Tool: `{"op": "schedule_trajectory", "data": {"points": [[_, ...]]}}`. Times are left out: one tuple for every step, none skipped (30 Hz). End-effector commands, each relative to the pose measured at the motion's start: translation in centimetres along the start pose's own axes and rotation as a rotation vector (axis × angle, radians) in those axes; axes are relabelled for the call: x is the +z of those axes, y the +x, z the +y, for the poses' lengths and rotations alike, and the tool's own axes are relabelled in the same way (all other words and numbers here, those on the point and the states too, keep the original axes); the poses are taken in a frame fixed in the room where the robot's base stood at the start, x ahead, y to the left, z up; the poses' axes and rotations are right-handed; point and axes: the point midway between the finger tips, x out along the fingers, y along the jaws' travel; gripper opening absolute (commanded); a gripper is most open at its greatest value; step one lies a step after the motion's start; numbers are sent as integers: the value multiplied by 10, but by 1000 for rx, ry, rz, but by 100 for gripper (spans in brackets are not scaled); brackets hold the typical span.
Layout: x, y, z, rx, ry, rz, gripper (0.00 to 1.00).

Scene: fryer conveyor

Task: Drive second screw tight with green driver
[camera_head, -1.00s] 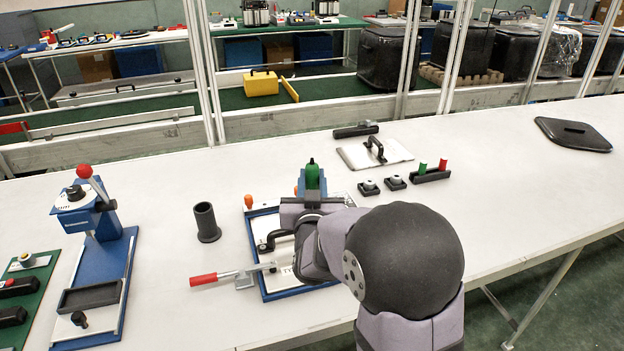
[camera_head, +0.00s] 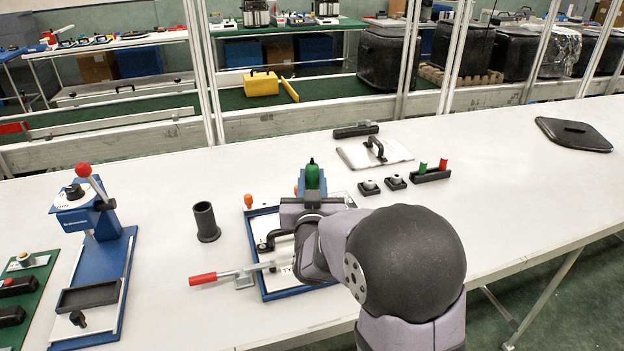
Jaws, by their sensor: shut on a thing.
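The green driver (camera_head: 312,174) stands upright, its green handle showing above my gripper (camera_head: 312,197). My gripper is shut on the driver, above the back part of the blue-framed fixture (camera_head: 252,226). The fingertips are largely hidden behind my own wrist and arm. The driver's tip and the screws are hidden too, so I cannot tell whether the tip touches a screw. Two orange knobs show at the fixture's back, the left one (camera_head: 248,201) clear to see.
A red-handled toggle clamp (camera_head: 204,279) sticks out at the fixture's left. A black cup (camera_head: 206,222) and a blue press (camera_head: 99,255) stand further left. A black holder with green and red pieces (camera_head: 431,173) is at the right. The table's right side is mostly clear.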

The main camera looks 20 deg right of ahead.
Motion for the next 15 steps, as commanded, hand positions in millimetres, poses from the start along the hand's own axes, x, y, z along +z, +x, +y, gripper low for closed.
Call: {"op": "schedule_trajectory", "data": {"points": [[1, 0, 0, 0, 0, -1, 0], [1, 0, 0, 0, 0, -1, 0], [2, 0, 0, 0, 0, -1, 0], [2, 0, 0, 0, 0, -2, 0], [3, 0, 0, 0, 0, -2, 0], [4, 0, 0, 0, 0, -2, 0], [4, 0, 0, 0, 0, -3, 0], [4, 0, 0, 0, 0, -3, 0], [5, 0, 0, 0, 0, -3, 0], [5, 0, 0, 0, 0, -4, 0], [6, 0, 0, 0, -1, -4, 0], [6, 0, 0, 0, -1, -4, 0], [6, 0, 0, 0, -1, -5, 0], [6, 0, 0, 0, -1, -5, 0], [6, 0, 0, 0, -1, -5, 0]]}}
